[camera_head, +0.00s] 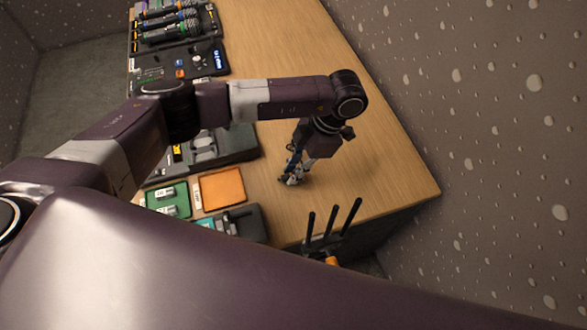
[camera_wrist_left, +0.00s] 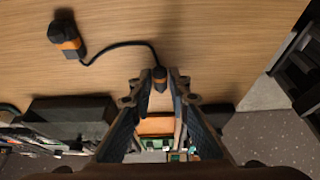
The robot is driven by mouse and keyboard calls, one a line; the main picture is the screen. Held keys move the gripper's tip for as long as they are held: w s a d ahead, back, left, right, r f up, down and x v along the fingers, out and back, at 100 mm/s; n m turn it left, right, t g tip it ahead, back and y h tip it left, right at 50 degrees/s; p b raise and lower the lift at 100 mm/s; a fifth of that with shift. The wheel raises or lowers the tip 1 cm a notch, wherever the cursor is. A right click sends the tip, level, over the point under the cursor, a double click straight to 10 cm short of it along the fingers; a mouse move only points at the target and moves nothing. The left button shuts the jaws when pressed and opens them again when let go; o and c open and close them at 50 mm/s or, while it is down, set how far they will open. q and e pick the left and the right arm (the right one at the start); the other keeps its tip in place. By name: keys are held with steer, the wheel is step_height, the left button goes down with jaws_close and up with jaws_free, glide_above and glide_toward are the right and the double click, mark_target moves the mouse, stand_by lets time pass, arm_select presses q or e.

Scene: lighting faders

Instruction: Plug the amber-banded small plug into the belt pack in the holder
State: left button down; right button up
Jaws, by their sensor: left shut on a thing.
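The amber-banded small plug (camera_wrist_left: 160,78) is black with an orange band. It sits between the fingertips of my left gripper (camera_wrist_left: 158,82), which is shut on it. A black cable runs from it to a larger black connector with an orange band (camera_wrist_left: 65,38), lying on the wooden bench. In the head view my left gripper (camera_head: 292,178) points down low over the bench, right of the trays; the plug is too small to make out there. A dark holder with grey parts (camera_head: 215,148) lies partly behind my left arm; I cannot tell whether the belt pack is in it. My right gripper is out of view.
A green tray with small pieces (camera_head: 168,200), an orange pad (camera_head: 222,189) and a dark tray (camera_head: 250,222) line the near bench edge. Three black rods (camera_head: 335,220) rise at the near corner. Bare bench top (camera_head: 375,165) lies right of my gripper.

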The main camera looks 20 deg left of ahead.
arm_select(q)
steer(key=shift+r+p, duration=1.45)
steer(key=shift+r, duration=1.05)
